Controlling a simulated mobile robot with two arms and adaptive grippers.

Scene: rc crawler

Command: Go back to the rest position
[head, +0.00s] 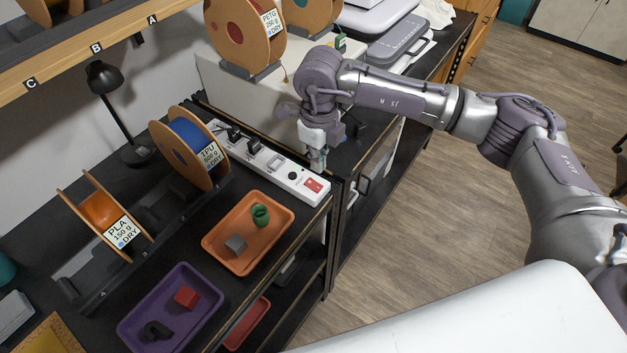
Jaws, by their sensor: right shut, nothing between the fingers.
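My right arm reaches in from the right across the bench corner. My right gripper (318,166) points down, shut and empty, near the right end of the white power strip (262,161). The strip has black plugs and a red switch (313,185) close to the fingertips. I cannot tell whether the fingertips touch the strip. My left gripper is not in view.
An orange tray (214,240) holds a green and a grey part. A purple tray (131,333) holds a red and a dark part. Spools (190,147) stand on a rack at the left. A shelf (60,66) overhangs. Open floor (420,230) lies right of the bench.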

